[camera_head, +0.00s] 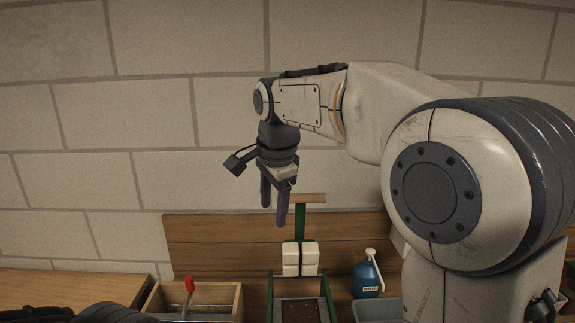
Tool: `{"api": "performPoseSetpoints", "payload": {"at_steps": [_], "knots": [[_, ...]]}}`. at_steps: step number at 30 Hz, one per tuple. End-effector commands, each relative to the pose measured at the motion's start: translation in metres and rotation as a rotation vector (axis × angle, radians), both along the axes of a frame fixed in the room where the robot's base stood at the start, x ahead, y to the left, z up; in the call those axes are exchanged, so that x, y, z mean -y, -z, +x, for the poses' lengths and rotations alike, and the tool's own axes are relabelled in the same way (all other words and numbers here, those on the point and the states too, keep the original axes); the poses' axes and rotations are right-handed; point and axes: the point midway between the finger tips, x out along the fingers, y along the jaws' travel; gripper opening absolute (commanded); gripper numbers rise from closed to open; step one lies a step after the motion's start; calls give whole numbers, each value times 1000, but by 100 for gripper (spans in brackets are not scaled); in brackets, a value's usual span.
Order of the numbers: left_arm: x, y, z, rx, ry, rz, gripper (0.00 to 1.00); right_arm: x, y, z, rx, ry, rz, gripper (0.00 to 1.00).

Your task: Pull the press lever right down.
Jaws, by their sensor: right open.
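The press lever (300,222) is a green upright bar with a wooden crosspiece handle (310,198) at its top. It stands up behind two pale blocks (300,258) on a green-framed press (328,293). My right gripper (274,214) points down with its two purple fingers apart and empty. In the picture it is just left of the wooden handle, overlapping its left end. I cannot tell how far apart they are in depth, and no contact shows. My left gripper is not in view; only dark parts of my left arm show at the bottom left.
A wooden box (236,303) with a red-handled tool (189,285) is left of the press. A blue pump bottle (367,280) and a grey tray (377,309) are to its right. A wooden backboard (210,240) and block wall stand behind. My right arm hides the far right.

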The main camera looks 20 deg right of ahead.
Motion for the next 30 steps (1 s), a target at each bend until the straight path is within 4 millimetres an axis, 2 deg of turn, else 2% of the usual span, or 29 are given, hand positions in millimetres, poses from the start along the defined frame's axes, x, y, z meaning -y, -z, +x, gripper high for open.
{"api": "performPoseSetpoints", "payload": {"at_steps": [1,3,6,9,14,24,30], "knots": [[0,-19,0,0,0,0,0,22,-32,16,24,144,21,62],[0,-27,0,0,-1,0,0,43,-53,29,50,305,49,62],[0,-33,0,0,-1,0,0,63,-71,39,76,456,76,62],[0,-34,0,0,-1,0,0,72,-76,44,87,526,90,62],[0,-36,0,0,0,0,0,74,-59,51,88,539,93,62],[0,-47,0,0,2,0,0,79,-3,72,88,535,93,62],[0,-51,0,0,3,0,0,81,16,79,90,534,94,62]]}}
